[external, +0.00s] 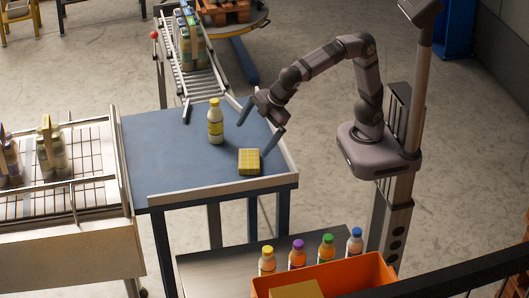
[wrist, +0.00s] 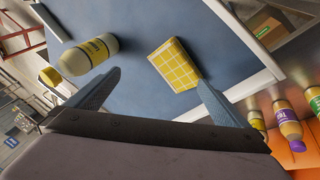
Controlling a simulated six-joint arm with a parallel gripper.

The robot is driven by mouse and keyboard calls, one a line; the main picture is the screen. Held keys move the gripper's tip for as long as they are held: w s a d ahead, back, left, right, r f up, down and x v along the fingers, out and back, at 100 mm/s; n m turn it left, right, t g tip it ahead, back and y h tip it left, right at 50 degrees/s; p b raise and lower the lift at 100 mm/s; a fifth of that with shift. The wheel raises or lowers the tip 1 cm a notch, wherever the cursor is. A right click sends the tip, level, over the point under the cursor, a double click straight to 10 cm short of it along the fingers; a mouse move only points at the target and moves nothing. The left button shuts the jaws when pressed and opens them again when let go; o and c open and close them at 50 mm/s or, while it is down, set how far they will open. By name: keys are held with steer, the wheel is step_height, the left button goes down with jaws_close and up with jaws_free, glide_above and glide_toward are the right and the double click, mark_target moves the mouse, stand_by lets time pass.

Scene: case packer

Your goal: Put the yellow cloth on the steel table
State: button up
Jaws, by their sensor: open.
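The yellow cloth (external: 249,161) is a folded, checked pad lying flat on a blue-topped table (external: 170,165), near its right front corner. In the wrist view the cloth (wrist: 174,65) lies just beyond my right fingertip, with a gap between the fingers. My gripper (external: 257,131) is open and empty above the table's right edge, its fingers spread, and it also shows in the wrist view (wrist: 159,77). A low grey metal surface (external: 215,270), which looks like the steel table, stands in front, below the blue top.
A yellow-capped bottle (external: 215,125) stands upright left of the cloth. Several bottles and an orange bin (external: 335,277) occupy the grey surface's right part; its left part is clear. A pale raised lip (external: 222,190) edges the blue table. A roller conveyor (external: 200,80) adjoins its back.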

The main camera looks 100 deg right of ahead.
mark_target(248, 158)
steer(key=shift+w+a+f+m+g+y+p, duration=0.1)
steer(key=shift+w+a+f+m+y+p, duration=0.15)
steer(key=shift+f+m+p, duration=0.7)
steer(key=shift+w+a+f+m+g+y+p, duration=0.1)
steer(key=shift+w+f+m+p, duration=0.25)
steer(key=shift+f+m, duration=1.3)
steer(key=shift+w+a+f+m+g+y+p, duration=0.15)
steer(key=shift+w+f+m+p, duration=0.3)
steer(key=shift+f+m, duration=0.85)
steer(key=shift+s+r+m, duration=0.1)
steer(key=shift+r+m, duration=0.2)
steer(key=shift+c, duration=0.6)
steer(key=c, duration=0.9)
steer(key=shift+r, duration=0.2)
